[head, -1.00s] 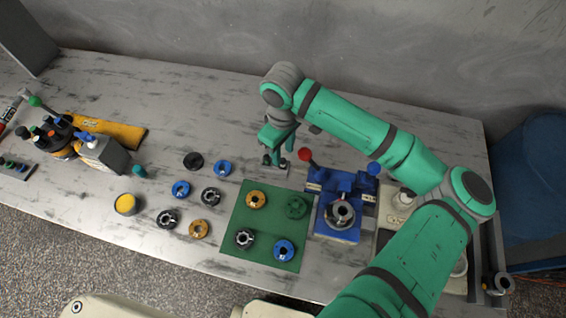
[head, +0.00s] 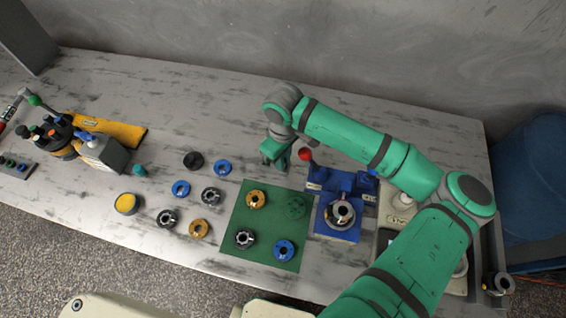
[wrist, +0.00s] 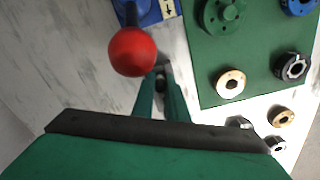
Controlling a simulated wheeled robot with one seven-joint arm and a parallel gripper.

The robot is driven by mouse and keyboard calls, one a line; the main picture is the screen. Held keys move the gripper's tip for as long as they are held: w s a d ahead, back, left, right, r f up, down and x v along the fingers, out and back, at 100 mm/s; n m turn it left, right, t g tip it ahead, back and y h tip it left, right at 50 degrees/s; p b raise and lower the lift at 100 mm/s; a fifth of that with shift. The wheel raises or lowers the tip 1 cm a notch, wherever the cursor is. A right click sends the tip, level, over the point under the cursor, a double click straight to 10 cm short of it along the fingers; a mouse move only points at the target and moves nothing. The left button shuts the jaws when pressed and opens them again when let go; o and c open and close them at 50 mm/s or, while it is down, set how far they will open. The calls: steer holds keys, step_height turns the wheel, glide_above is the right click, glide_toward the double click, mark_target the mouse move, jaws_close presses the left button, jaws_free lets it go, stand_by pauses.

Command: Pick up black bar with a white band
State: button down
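My gripper (head: 275,163) is low over the bare table, left of the blue fixture and above the green mat in the head view. In the wrist view its two green fingers (wrist: 160,92) point away from the camera with a narrow gap between them. A small dark and light grey piece (wrist: 159,78) shows at the fingertips, between them. It may be the black bar with a white band, but it is too small and hidden to be sure. I see no clear contact with it. The bar is not clearly visible in the head view.
A red ball knob (wrist: 132,51) stands close beside the fingers, on the blue fixture (head: 338,205). The green mat (head: 230,235) holds several round parts. More rings lie left of it. A grey and white box (head: 104,156) and a yellow piece (head: 120,130) stand farther left.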

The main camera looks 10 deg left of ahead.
steer(key=shift+w+r, duration=0.1)
steer(key=shift+r, duration=0.15)
steer(key=r, duration=0.3)
steer(key=shift+s+a, duration=0.1)
steer(key=shift+s, duration=0.1)
steer(key=s+r, duration=0.9)
steer(key=s, duration=0.4)
steer(key=shift+s+r, duration=0.25)
steer(key=shift+s, duration=0.15)
steer(key=shift+r, duration=0.2)
steer(key=shift+w+r, duration=0.1)
steer(key=shift+r, duration=1.35)
